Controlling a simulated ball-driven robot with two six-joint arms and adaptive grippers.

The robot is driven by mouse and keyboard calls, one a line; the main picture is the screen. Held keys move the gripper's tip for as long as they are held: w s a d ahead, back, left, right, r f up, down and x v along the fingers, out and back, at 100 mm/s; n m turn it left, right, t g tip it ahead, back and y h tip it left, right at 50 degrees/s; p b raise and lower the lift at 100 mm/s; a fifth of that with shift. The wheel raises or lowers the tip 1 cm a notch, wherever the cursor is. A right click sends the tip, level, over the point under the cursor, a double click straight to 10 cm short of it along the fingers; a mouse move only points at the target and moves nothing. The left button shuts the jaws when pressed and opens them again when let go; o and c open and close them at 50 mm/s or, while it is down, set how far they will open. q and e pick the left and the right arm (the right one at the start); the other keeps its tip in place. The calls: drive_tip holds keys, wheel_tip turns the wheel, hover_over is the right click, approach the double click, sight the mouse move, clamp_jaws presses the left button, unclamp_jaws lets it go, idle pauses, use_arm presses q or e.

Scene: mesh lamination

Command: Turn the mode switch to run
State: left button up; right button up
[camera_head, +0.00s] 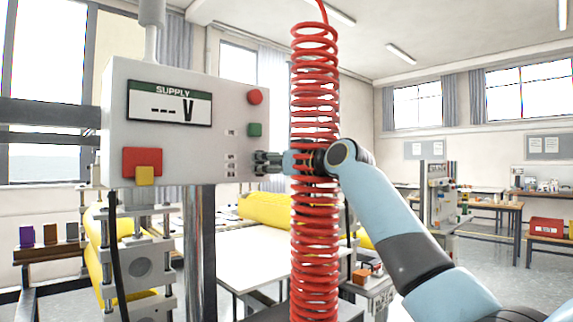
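The grey control box (195,80) hangs on the left, with a display reading "SUPPLY --- V" (170,103). A red button (255,97) and a green button (254,130) sit on its right side. Small labels (231,163) show lower down, just left of my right gripper. My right gripper (260,162) is at the lower right edge of the box face, fingers pointing left. It covers the spot beside those labels, so I cannot make out the mode switch or its position. Whether the fingers are open or shut on something is unclear. My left gripper is not in view.
A red coiled hose (314,230) hangs in front of my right wrist, very close to it. A red block with a yellow part (145,175) is on the box's lower left. A white table (265,258) and yellow rolls (268,210) stand behind.

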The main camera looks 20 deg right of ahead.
drive_tip(key=v, duration=0.8)
drive_tip(key=shift+s, duration=0.4)
drive_tip(key=shift+d, duration=0.2)
